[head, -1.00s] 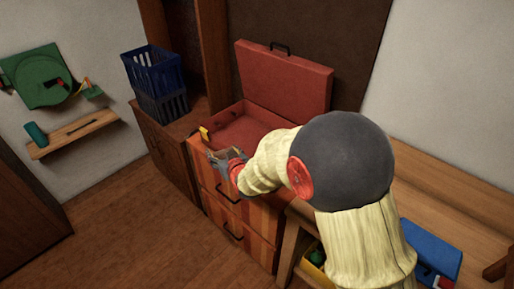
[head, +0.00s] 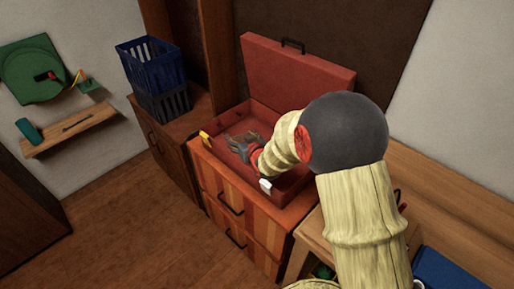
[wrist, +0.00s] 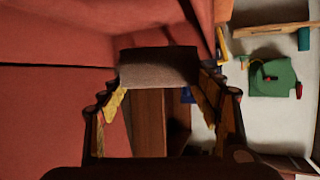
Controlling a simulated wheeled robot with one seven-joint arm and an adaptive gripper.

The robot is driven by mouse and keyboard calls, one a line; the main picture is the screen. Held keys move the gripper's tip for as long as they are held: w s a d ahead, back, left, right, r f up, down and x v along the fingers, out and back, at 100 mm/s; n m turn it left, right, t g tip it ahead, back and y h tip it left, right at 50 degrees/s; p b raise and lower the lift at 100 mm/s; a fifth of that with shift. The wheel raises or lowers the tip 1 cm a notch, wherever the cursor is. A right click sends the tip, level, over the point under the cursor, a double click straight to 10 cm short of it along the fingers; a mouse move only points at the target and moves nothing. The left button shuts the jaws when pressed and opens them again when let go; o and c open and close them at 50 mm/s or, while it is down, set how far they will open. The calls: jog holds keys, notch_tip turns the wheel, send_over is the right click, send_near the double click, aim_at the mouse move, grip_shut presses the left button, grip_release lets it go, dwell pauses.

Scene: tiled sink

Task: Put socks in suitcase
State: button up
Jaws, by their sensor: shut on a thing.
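The open red suitcase (head: 300,80) lies on the striped wooden drawer unit with its lid raised at the back. It also fills the left of the wrist view (wrist: 50,100). My gripper (head: 243,145) is over the suitcase's open base, within its rim as seen from the head. In the wrist view my gripper (wrist: 160,88) is shut on a grey cloth-like thing, which looks like the socks (wrist: 160,67), held between the fingertips. In the head view the socks are hard to tell from the grey fingers. Whether they touch the suitcase floor cannot be told.
A yellow latch (head: 206,138) and a small white piece (head: 265,186) sit at the suitcase's front edge. Blue baskets (head: 155,75) stand on a cabinet to the left. A wooden bench (head: 450,215) is at the right. A wall shelf (head: 75,130) hangs far left.

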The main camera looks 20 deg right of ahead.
jog(key=w+d+f+b, duration=0.1)
jog(key=d+f, duration=0.1)
jog(key=w+d+f, duration=0.1)
jog(key=d+f, duration=0.1)
jog(key=w+d+f+b, duration=0.1)
jog(key=d+f, duration=0.2)
jog(key=shift+w+d+b, duration=0.1)
jog(key=shift+b, duration=0.2)
jog(key=shift+d+f+b, duration=0.2)
jog(key=shift+f+b, duration=0.7)
jog(key=shift+f, duration=0.8)
jog(key=shift+f, duration=0.1)
jog(key=o, duration=1.1)
jog(key=shift+o, duration=0.2)
